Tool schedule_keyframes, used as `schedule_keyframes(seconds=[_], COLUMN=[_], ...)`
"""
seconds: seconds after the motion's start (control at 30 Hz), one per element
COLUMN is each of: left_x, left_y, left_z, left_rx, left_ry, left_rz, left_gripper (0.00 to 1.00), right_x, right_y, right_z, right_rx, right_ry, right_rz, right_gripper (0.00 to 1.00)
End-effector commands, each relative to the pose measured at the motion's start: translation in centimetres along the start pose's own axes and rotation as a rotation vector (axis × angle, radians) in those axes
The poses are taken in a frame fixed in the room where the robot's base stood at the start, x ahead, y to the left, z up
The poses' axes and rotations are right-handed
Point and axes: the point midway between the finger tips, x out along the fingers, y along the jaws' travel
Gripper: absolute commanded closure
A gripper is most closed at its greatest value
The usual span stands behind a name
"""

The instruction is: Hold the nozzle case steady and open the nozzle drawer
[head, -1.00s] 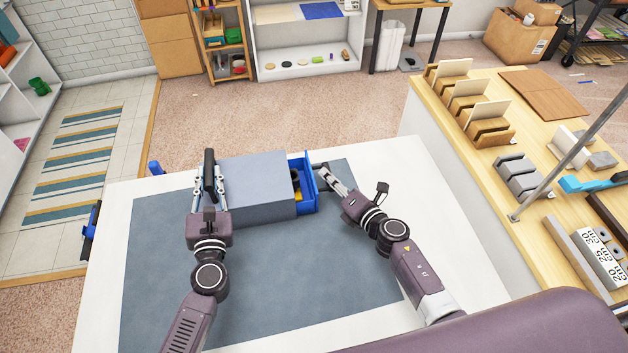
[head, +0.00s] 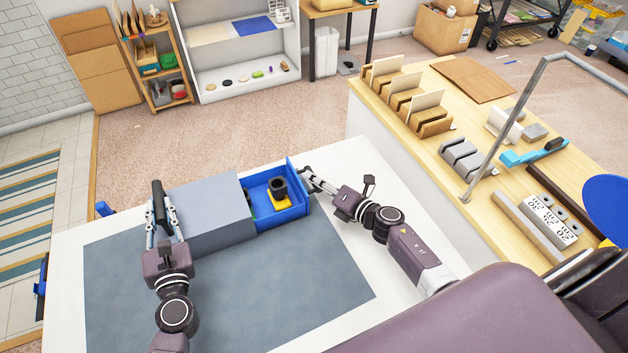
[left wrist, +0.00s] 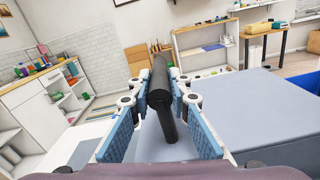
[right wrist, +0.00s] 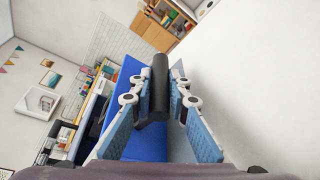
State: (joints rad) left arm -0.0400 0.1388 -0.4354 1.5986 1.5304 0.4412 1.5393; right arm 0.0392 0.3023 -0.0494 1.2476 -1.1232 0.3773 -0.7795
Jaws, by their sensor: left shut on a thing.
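The grey nozzle case (head: 208,203) lies on a dark mat, and its side shows in the left wrist view (left wrist: 270,110). Its blue nozzle drawer (head: 291,213) is pulled well out to the right. A black round part (head: 279,188) and a yellow piece (head: 281,203) are inside. My left gripper (head: 161,212) is shut on the black handle (left wrist: 162,98) at the case's left. My right gripper (head: 306,180) is closed around the black drawer handle (right wrist: 155,90), with the blue drawer front behind it in the right wrist view. The drawer's inner end is partly hidden.
The mat (head: 270,285) is clear in front of the case, on a white table (head: 335,160). A wooden-topped bench (head: 440,90) with card holders, grey blocks and a metal rail stands to the right. Shelves (head: 240,75) stand at the back.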

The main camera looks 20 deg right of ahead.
Motion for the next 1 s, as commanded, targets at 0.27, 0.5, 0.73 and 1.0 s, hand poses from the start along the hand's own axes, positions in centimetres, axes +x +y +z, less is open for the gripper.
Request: schedule_keyframes(seconds=[0.27,0.5,0.73,1.0], left_x=[-0.3,-0.3,-0.2,-0.3], left_y=[-0.1,-0.2,-0.2,-0.2], left_z=[-0.9,-0.9,-0.9,-0.9], left_rx=[0.001,0.001,0.001,0.001], left_ry=[0.016,0.016,0.016,0.016], left_rz=[-0.005,-0.005,-0.005,-0.005], left_gripper=[1.0,1.0,1.0,1.0], right_x=[0.1,-0.3,-3.7,-9.1], right_y=[0.1,0.0,-0.1,0.0], right_z=[0.2,0.0,0.0,0.0], right_rx=[0.0,-0.001,-0.004,-0.001], right_ry=[-0.003,-0.001,0.0,-0.001], right_rz=[0.002,0.001,-0.001,0.002], right_gripper=[0.66,0.66,0.66,0.66])
